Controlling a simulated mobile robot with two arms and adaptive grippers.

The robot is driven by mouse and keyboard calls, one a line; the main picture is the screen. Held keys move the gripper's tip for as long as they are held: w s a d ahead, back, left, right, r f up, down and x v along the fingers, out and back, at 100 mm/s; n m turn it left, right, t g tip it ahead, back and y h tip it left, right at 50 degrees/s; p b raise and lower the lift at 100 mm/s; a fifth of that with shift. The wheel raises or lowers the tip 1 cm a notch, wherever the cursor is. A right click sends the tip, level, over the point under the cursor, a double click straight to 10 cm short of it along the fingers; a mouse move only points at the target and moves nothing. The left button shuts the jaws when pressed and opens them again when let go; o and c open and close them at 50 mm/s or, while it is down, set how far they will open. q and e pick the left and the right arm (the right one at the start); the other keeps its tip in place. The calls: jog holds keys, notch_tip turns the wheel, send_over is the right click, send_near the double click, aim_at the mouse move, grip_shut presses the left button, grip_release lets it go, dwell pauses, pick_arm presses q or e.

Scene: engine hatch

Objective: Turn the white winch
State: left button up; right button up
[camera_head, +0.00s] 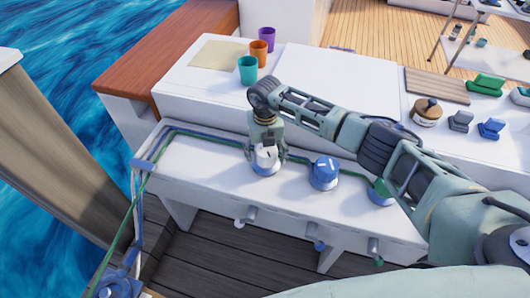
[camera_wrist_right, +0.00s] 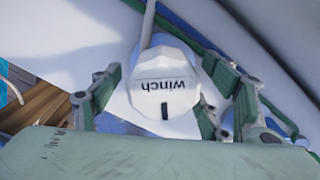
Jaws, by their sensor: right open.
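The white winch (camera_head: 267,162) stands on the white bench, at the left end of a row of winches. It also shows in the wrist view as a white knob (camera_wrist_right: 165,75) with the word "winch" upside down and a dark mark on its face. My right gripper (camera_head: 266,152) points down over it. In the wrist view its fingers (camera_wrist_right: 165,100) are spread on both sides of the knob. Whether they touch it is not clear. My left gripper is not in view.
A blue winch (camera_head: 323,172) stands close to the right, and another, partly hidden blue-and-green winch (camera_head: 380,192) beyond it. Green and blue ropes (camera_head: 200,134) run along the bench's back. Orange (camera_head: 258,52), purple and teal cups stand behind. Small levers (camera_head: 250,214) stick out of the front.

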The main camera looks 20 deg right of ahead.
aim_at(265, 150)
jog(key=shift+r, duration=0.2)
notch_tip(265, 150, up, 12)
jog(key=shift+f, duration=0.15)
jog(key=shift+f, duration=0.1)
dwell(0.5)
